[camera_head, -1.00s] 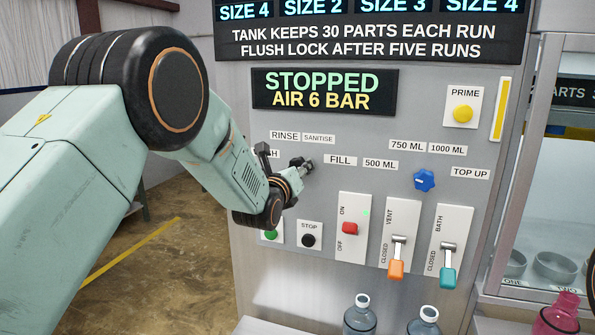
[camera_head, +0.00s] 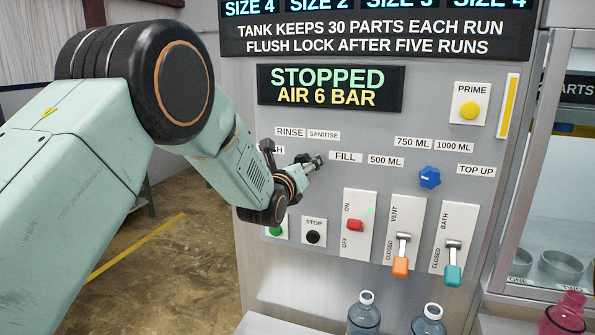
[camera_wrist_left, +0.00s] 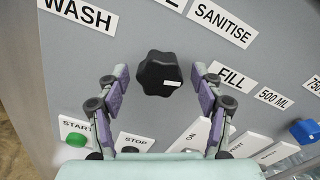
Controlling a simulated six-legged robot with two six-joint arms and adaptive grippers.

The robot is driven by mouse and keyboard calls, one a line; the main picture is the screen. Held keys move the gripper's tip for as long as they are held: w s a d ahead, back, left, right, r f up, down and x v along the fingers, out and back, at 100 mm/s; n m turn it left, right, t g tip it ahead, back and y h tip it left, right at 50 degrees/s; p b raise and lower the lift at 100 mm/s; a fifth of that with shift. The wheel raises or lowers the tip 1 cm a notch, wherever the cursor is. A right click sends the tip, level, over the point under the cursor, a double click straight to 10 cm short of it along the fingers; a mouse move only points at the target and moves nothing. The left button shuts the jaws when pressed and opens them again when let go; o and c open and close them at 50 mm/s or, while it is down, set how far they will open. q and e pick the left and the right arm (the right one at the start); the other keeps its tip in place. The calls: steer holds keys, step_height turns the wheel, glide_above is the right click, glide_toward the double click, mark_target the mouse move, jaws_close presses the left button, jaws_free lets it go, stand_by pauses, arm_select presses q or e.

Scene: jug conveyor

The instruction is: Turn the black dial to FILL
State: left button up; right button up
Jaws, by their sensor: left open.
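The black dial (camera_wrist_left: 157,73) sits on the grey panel in the left wrist view. A short white mark shows on its lower right, on the side towards the FILL label (camera_wrist_left: 231,78). My left gripper (camera_wrist_left: 161,75) is open, with one finger on each side of the dial and gaps between fingers and dial. In the head view my left gripper (camera_head: 293,156) is at the panel, just left of the FILL label (camera_head: 345,157), and hides the dial there. My right gripper is not in view.
Below are a green start button (camera_wrist_left: 76,139), a black stop button (camera_head: 313,237), a red switch (camera_head: 355,225), and orange (camera_head: 400,267) and teal (camera_head: 453,275) levers. A blue knob (camera_head: 430,177) is to the right. Bottles (camera_head: 364,312) stand at the bottom.

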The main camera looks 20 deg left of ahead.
arm_select(q)
steer(key=s, duration=1.2)
steer(key=shift+a, duration=0.2)
steer(key=shift+w, duration=0.1)
